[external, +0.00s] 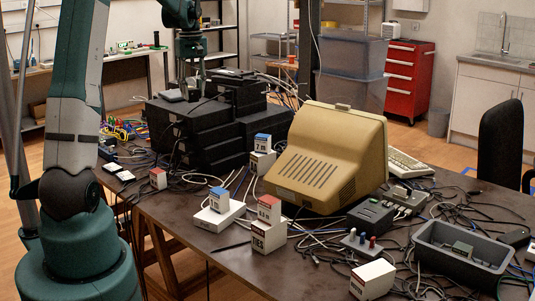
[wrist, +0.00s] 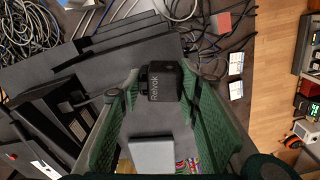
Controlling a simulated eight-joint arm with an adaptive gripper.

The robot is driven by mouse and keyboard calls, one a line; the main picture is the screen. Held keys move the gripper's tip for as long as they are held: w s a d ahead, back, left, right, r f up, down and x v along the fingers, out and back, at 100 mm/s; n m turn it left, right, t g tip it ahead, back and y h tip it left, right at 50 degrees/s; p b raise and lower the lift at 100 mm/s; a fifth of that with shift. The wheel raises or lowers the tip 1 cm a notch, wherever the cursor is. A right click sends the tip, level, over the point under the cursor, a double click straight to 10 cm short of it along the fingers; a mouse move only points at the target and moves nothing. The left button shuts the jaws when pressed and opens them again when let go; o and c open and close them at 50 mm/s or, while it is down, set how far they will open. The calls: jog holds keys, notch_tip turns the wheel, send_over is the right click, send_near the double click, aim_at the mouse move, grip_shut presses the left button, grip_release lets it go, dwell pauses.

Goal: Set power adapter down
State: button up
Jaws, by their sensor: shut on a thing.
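The power adapter (wrist: 167,84) is a small black block with pale lettering. In the wrist view it sits between the green fingers of my gripper (wrist: 165,88), which is shut on it. In the external view my gripper (external: 193,82) points down over the top of the stack of black equipment boxes (external: 195,138). The adapter is too small and dark there to make out clearly. I cannot tell whether it touches the surface under it. A flat grey box (wrist: 152,154) lies close to the fingers in the wrist view.
More black devices (external: 235,83) lie on the stack to the right of my gripper. A beige monitor (external: 325,160), small labelled boxes (external: 270,208), a grey bin (external: 462,252) and many loose cables crowd the table (external: 185,235). A strip of the table's front edge is fairly clear.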

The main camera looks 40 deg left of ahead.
jog(key=w+d+m, duration=0.3)
jog(key=d+m, duration=0.4)
jog(key=d, duration=3.5)
jog(key=s+d+m, duration=0.3)
jog(key=s+d, duration=0.3)
jog(key=d, duration=0.5)
jog(key=s+d+m, duration=0.2)
jog(key=s+d, duration=0.5)
jog(key=d, duration=0.5)
jog(key=s+d+m, duration=0.3)
jog(key=s+d, duration=0.3)
jog(key=d, duration=0.5)
notch_tip(320, 180, down, 19)
jog(key=shift+s, duration=0.15)
jog(key=shift+f+b, duration=0.4)
jog(key=shift+f, duration=2.65)
